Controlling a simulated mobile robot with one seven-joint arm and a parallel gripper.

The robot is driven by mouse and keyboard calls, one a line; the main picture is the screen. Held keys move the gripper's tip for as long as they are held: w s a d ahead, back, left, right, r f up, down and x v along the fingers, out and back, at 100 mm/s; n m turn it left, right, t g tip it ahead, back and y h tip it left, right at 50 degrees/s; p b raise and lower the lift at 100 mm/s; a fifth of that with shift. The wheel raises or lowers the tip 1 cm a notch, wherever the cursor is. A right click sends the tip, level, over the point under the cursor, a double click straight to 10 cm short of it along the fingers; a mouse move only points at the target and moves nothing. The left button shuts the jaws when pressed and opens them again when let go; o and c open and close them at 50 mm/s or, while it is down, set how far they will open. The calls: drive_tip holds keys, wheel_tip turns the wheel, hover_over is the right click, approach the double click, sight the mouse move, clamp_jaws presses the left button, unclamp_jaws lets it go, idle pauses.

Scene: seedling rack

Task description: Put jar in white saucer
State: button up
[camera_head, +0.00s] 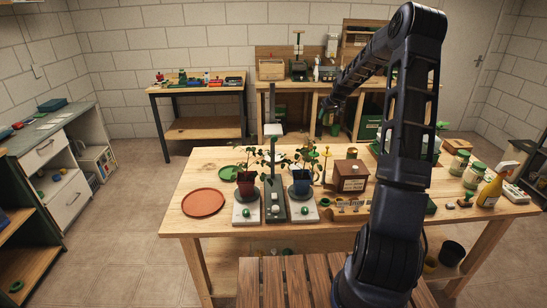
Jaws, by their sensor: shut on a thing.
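My gripper (328,116) is small and dark at the end of my raised arm, above the back part of the wooden table. It is shut on a small greenish thing; I cannot tell whether this is a jar. Two glass jars with pale green lids, one further back (460,162) and one nearer (473,176), stand upright on the table at the right, apart from my gripper. I cannot make out a white saucer; my arm hides part of the table. A terracotta saucer (203,203) and a green saucer (229,173) lie at the table's left.
The table (205,165) also bears a potted plant in red (247,186), one in blue (301,184), a grey post stand (274,199) between them, and a brown box (350,176). A yellow spray bottle (490,191) stands at right.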

drive_tip(key=a+n+g+y, duration=0.1)
drive_tip(key=a+n+y, duration=0.3)
drive_tip(key=a, duration=2.4)
drive_tip(key=shift+n+h, duration=0.6)
drive_tip(key=f, duration=1.9)
drive_tip(key=shift+s, duration=0.3)
drive_tip(key=shift+f, duration=0.1)
drive_tip(key=o, duration=1)
drive_tip(key=shift+o, duration=0.2)
